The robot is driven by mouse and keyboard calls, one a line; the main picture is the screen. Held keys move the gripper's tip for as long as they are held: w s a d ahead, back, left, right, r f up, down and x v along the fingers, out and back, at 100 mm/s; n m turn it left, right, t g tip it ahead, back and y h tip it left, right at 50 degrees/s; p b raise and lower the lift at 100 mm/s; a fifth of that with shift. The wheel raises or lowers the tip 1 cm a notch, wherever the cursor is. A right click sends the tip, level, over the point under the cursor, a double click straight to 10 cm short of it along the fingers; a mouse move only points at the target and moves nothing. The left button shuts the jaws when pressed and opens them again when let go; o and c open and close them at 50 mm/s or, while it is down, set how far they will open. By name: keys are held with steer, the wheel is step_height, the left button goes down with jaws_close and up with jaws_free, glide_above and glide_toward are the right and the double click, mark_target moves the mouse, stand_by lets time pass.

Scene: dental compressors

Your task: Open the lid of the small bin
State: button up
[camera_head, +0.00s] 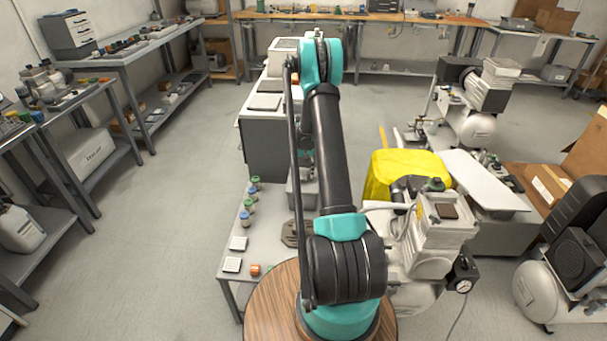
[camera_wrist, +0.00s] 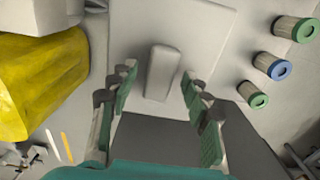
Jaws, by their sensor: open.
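The small bin appears to be the grey box (camera_head: 296,196) on the low bench in the head view, mostly hidden behind my arm. In the wrist view a pale flat lid (camera_wrist: 205,28) with a raised oblong handle (camera_wrist: 161,72) lies ahead of my gripper (camera_wrist: 157,82). The gripper is open, its green-padded fingers spread to the left and right of the handle. No contact with the handle shows, and the gap in depth is hard to judge. In the head view my gripper is hidden behind the arm.
Three cylindrical filters (camera_wrist: 280,70) with blue and green rims stand right of the lid in the wrist view. A yellow cloth (camera_wrist: 38,85) lies to its left. In the head view a compressor (camera_head: 435,235) stands right of my arm; open floor (camera_head: 180,240) lies left.

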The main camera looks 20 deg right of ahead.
steer(key=shift+f, duration=0.3)
steer(key=shift+c, duration=0.6)
jaws_close()
